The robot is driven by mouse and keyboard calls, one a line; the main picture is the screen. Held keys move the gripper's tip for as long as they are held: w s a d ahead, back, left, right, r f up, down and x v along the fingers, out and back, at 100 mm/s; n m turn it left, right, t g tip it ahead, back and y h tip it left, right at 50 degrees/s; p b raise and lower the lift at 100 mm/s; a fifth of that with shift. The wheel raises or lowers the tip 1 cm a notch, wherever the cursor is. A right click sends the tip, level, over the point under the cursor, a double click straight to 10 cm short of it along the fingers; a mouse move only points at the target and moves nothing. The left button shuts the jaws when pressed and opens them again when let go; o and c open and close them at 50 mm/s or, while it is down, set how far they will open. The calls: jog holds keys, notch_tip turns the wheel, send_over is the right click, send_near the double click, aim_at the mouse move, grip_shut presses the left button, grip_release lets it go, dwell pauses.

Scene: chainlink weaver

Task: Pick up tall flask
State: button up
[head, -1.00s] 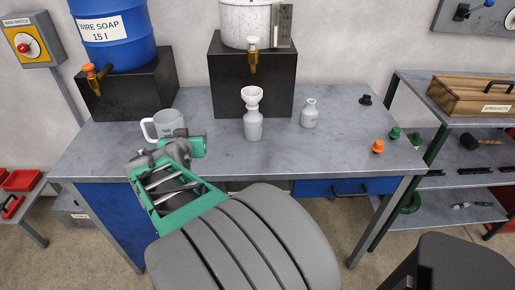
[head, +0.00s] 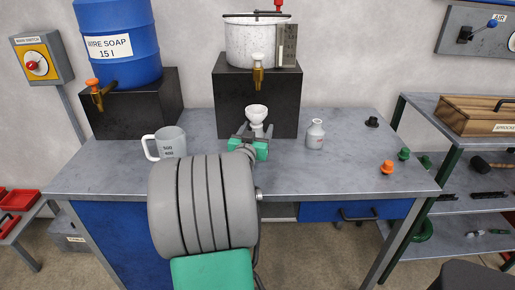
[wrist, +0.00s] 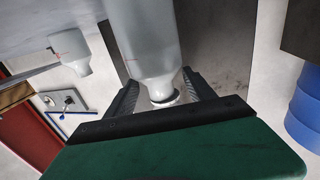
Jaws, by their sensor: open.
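The tall flask (wrist: 146,40) is pale grey-white and appears upside down in the wrist view, its neck between the two fingers of my gripper (wrist: 160,88). The fingers are open, one on each side of the neck, with a gap visible. In the head view my gripper (head: 252,138) is in front of the flask and hides most of it. A shorter flask (head: 315,135) with a small red mark stands to the right, also in the wrist view (wrist: 76,52).
A measuring jug (head: 170,142) stands left of my gripper. A black block (head: 256,100) under a white pot (head: 252,45) is close behind. Orange (head: 387,168) and green (head: 404,154) stoppers lie at the right. The bench (head: 345,165) is clear at front right.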

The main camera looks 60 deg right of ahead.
jog(key=shift+f, duration=0.1)
jog(key=c, duration=1.3)
grip_shut()
